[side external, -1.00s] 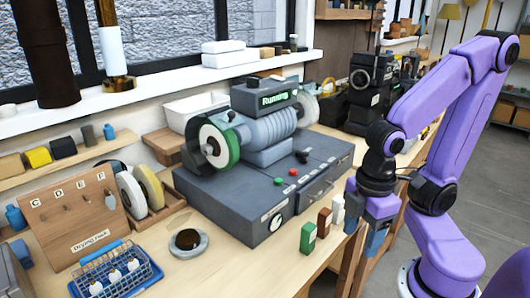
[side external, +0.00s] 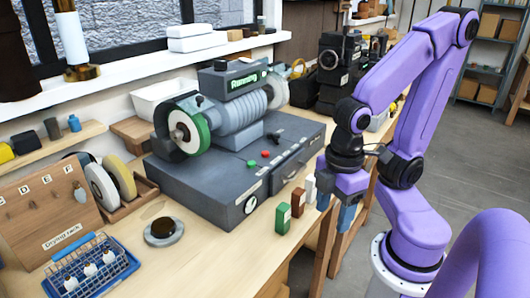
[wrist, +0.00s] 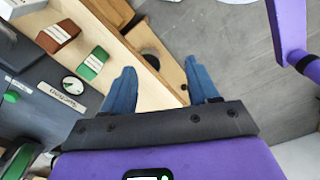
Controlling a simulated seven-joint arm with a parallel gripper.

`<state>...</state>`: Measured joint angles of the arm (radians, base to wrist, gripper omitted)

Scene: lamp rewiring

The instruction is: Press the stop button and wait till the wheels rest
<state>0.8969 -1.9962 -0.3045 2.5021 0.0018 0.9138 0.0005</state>
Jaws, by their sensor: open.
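The grey grinding machine (side external: 235,175) stands on the wooden bench, and its display (side external: 245,80) reads "Running". A red button (side external: 265,154) and a green button (side external: 251,163) sit on top of its base, with a black knob to their right. A green-rimmed wheel (side external: 190,131) is at its left end; a second wheel (side external: 277,92) is partly hidden at the far end. Whether they spin cannot be told. My gripper (side external: 345,215) is open and empty, right of the machine beyond the bench's front edge. Its blue fingers (wrist: 160,75) show apart in the wrist view.
Green (side external: 283,218), brown (side external: 297,202) and white (side external: 310,188) blocks stand between the machine and my gripper. A dial (side external: 250,204) and a drawer are on the machine's front. A round dark-topped dish (side external: 164,231), a blue basket and a drying rack (side external: 45,220) are at left.

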